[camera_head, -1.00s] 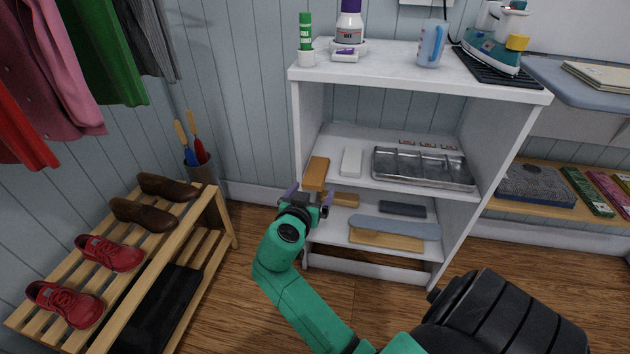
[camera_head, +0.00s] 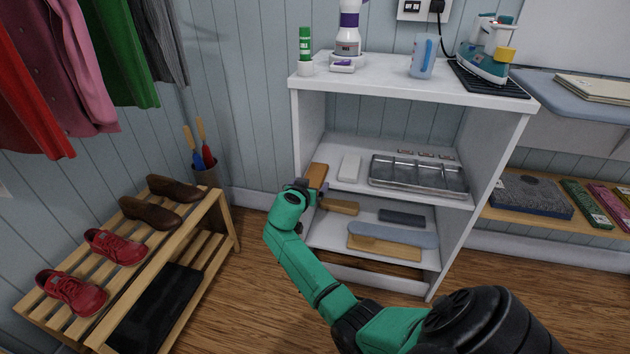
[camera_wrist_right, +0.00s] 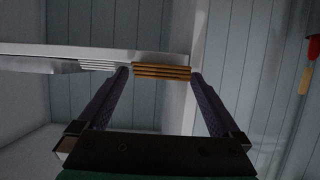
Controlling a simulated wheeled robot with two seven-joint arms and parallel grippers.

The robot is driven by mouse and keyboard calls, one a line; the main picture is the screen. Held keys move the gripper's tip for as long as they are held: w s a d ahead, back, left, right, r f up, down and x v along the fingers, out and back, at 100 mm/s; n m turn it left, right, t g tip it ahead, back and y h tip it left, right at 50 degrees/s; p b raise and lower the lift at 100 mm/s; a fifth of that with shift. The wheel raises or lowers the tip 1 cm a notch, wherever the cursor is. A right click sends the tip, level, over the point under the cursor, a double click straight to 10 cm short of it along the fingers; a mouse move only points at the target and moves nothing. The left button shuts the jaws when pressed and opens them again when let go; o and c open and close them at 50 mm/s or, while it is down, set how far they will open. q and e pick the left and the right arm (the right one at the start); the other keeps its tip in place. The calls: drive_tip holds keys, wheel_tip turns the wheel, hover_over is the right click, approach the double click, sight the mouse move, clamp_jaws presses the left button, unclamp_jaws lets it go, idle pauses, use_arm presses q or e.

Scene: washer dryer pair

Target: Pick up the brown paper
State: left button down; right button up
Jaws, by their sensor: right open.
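The brown paper (camera_head: 316,175) is a small orange-brown stack at the left front end of the middle shelf (camera_head: 345,188). My right gripper (camera_head: 308,186) is at the shelf's left front edge, just in front of the stack, and partly covers it. In the right wrist view, the brown stack (camera_wrist_right: 161,72) shows its layered edge between the two open fingers (camera_wrist_right: 161,78), beyond their tips. I cannot tell whether a finger touches it. A white stack (camera_head: 349,167) lies beside it. My left gripper is not in view.
A metal tray (camera_head: 418,188) sits right of the white stack. The white shelf unit's left side panel (camera_head: 308,118) stands close to the gripper. Brushes and a grey board (camera_head: 395,232) lie on the lower shelf. A wooden shoe rack (camera_head: 222,215) stands at left.

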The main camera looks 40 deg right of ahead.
drive_tip(key=shift+w+d+f, duration=0.1)
drive_tip(key=shift+w+d, duration=0.05)
drive_tip(key=c, duration=1.3)
